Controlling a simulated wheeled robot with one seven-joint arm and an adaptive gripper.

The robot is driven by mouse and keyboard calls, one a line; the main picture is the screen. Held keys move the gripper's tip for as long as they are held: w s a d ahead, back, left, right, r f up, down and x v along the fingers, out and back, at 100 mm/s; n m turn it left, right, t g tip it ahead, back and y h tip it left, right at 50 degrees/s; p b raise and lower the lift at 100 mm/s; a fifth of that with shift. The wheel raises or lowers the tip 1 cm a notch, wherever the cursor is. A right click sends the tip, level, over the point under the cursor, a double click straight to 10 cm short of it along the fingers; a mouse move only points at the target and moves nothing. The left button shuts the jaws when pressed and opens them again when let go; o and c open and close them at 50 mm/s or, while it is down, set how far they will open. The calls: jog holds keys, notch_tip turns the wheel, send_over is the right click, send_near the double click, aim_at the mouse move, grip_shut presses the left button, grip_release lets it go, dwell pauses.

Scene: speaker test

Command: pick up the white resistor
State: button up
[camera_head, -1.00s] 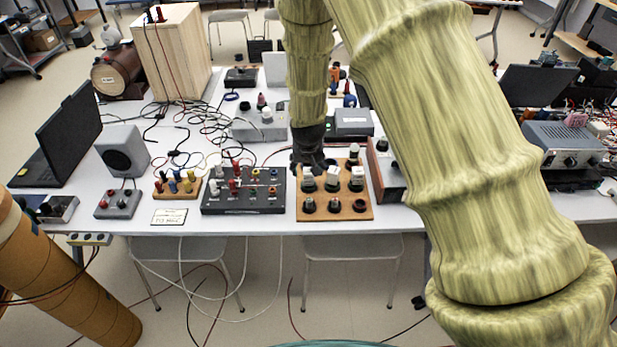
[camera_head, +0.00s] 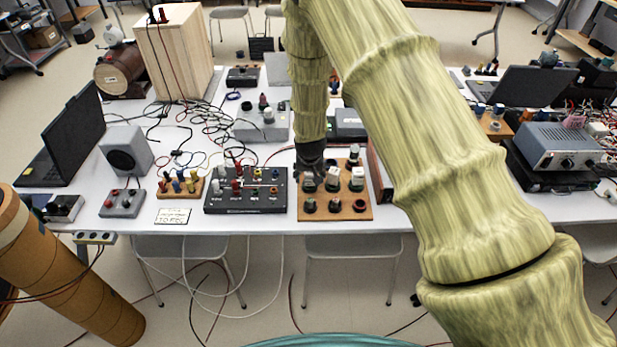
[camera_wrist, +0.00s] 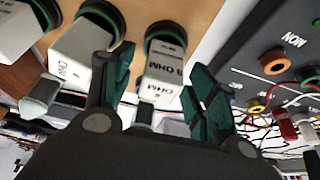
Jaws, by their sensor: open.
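A white resistor block (camera_wrist: 163,75) marked "11 OHM" stands in a round dark socket on a wooden board (camera_head: 333,213). In the wrist view it lies between the two dark green finger pads of my gripper (camera_wrist: 160,88), which is open around it. I cannot tell whether either pad touches it. In the head view my gripper (camera_head: 310,164) is over the board's left side, just above the leftmost white block (camera_head: 308,182). Two similar white blocks, a middle one (camera_head: 332,178) and a right one (camera_head: 357,179), stand in the same row.
A second white block (camera_wrist: 82,48) stands close beside my left finger in the wrist view. A black terminal box (camera_head: 245,191) with coloured plugs is left of the board. A grey speaker (camera_head: 126,150) and loose cables lie farther left.

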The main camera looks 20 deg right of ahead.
jog(key=c, duration=1.1)
